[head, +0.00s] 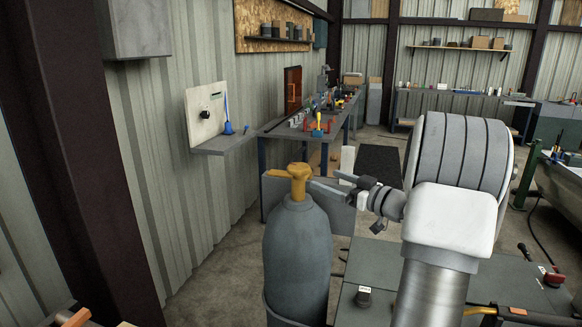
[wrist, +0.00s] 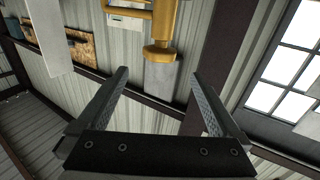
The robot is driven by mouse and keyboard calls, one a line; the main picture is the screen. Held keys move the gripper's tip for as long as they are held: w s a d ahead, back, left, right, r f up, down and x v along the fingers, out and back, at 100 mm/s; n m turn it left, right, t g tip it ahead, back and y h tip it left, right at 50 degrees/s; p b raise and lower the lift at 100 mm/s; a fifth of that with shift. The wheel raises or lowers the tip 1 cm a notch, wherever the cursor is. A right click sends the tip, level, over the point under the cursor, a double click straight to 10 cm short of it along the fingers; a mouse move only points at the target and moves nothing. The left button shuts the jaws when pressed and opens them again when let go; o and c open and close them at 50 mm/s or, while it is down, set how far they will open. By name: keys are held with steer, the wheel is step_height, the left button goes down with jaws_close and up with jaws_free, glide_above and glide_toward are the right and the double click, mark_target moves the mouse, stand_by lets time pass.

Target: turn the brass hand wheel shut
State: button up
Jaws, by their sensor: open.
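A grey gas cylinder (head: 297,250) stands upright in the middle of the head view. A brass valve (head: 299,187) sits on its top, with a knob-like top part, likely the hand wheel (head: 299,169), and a short arm pointing left. In the wrist view the brass valve (wrist: 162,30) is beyond the fingers, near the top edge, where the wheel's shape is cut off. My gripper (head: 322,177) is right of the valve at about its height. Its two fingers are apart with nothing between them; they also show in the wrist view (wrist: 160,75). I see no clear contact.
A workbench (head: 285,128) with tools runs along the left wall behind the cylinder. A small shelf (head: 222,143) with a blue object is on that wall. A dark steel post (head: 75,130) stands at the left. Open floor lies left of the cylinder.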

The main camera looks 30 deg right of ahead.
mark_target(292, 166)
steer(key=p+x, duration=0.1)
steer(key=x, duration=1.3)
steer(key=shift+w+a, duration=0.1)
steer(key=shift+w, duration=0.05)
steer(key=shift+f, duration=0.1)
steer(key=c, duration=1.2)
